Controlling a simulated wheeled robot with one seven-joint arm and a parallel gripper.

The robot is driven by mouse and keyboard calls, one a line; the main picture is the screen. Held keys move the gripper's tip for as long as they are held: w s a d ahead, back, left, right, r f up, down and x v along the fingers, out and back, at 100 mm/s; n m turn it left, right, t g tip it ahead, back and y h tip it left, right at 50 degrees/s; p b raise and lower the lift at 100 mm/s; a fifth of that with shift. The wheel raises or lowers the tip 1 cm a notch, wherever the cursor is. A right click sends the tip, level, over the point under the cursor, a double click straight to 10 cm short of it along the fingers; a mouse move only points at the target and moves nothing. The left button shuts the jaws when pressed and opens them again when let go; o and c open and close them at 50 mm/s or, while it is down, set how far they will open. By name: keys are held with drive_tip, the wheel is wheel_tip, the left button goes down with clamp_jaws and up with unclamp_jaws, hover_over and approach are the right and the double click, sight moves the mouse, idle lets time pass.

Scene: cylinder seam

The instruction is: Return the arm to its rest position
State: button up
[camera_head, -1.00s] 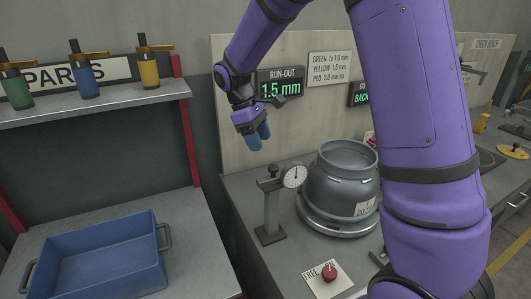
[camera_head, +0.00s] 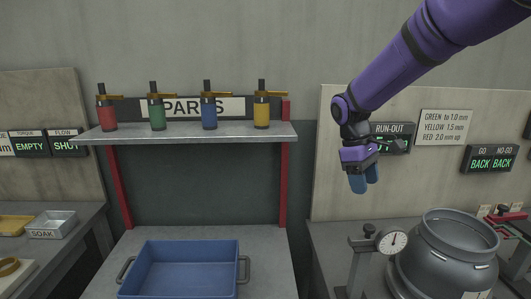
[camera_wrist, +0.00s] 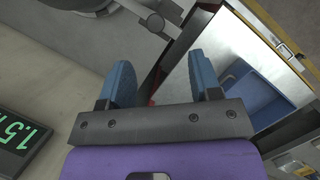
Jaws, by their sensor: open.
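My arm is purple with dark joints and comes in from the upper right in the head view. My gripper (camera_head: 364,184) has blue fingers and hangs in the air in front of the back wall, right of the parts shelf and above the dial gauge. In the wrist view the two blue fingers (camera_wrist: 162,82) stand apart with nothing between them, so it is open and empty. The run-out display (camera_head: 392,138) is partly hidden behind my gripper; its edge also shows in the wrist view (camera_wrist: 18,140).
A grey cylinder (camera_head: 446,252) and a dial gauge (camera_head: 392,241) stand on the right bench, below my gripper. A shelf (camera_head: 190,133) holds several coloured valves, with a blue bin (camera_head: 180,270) beneath. A soak tray (camera_head: 50,225) is at far left. Air before the shelf is free.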

drive_tip(key=s+d+r+m+t+y, duration=0.1)
drive_tip(key=s+r+m+t, duration=0.1)
drive_tip(key=s+r, duration=0.4)
drive_tip(key=s+d+r+m+t+y, duration=0.1)
drive_tip(key=s+d+r+m+t, duration=0.15)
drive_tip(key=s, duration=0.55)
drive_tip(key=s+r+m+t, duration=0.1)
drive_tip(key=s+m+t, duration=0.2)
drive_tip(key=s, duration=0.9)
drive_tip(key=shift+s+r+m+y, duration=0.25)
drive_tip(key=shift+s+m+y, duration=0.1)
drive_tip(key=shift+s+y, duration=0.05)
drive_tip(key=shift+a, duration=0.15)
idle(0.4)
